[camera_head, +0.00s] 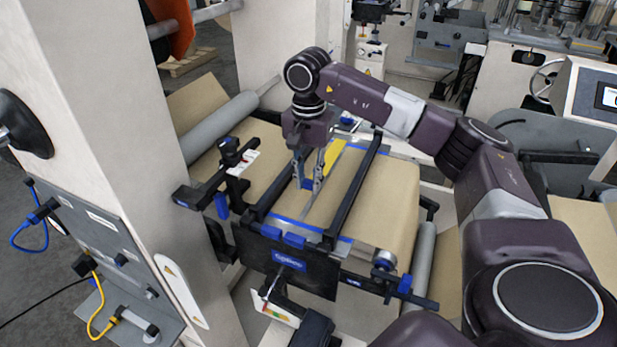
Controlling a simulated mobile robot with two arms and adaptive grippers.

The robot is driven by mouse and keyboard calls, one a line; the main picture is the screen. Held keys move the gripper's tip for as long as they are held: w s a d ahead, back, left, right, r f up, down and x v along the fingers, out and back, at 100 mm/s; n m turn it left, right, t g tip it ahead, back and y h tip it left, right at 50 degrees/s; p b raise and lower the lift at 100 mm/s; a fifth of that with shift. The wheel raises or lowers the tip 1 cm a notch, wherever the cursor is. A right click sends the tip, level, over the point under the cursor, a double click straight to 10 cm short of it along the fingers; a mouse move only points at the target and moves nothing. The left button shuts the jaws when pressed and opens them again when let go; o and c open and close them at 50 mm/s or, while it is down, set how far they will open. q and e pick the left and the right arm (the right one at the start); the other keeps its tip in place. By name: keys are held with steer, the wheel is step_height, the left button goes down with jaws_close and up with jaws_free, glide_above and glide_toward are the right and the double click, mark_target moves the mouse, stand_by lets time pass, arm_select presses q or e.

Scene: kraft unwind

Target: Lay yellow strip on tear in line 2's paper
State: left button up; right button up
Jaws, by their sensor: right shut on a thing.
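Kraft paper (392,205) runs over the splice table in the middle of the head view. The yellow strip (334,154) shows just behind and to the right of my right gripper (306,188). I cannot tell whether the strip touches the paper. I cannot make out the tear. My left gripper is not in view.
Black clamp bars (358,188) cross the table on both sides of the gripper. A black plate marked "Splice" (287,268) hangs at the front. A grey roller (222,126) lies behind left, and a pale machine column (125,110) stands at left.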

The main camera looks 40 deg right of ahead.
mark_target(309, 190)
steer(key=shift+f+b, duration=0.35)
steer(key=shift+f, duration=0.55)
steer(key=shift+f+b, duration=0.9)
steer(key=shift+f, duration=0.5)
arm_select(q)
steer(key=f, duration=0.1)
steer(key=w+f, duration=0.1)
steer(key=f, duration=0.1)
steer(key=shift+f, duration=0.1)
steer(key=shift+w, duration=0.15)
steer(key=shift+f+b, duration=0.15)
steer(key=shift+b, duration=0.25)
arm_select(e)
steer(key=shift+f, duration=0.25)
steer(key=o, duration=0.9)
steer(key=shift+c, duration=0.2)
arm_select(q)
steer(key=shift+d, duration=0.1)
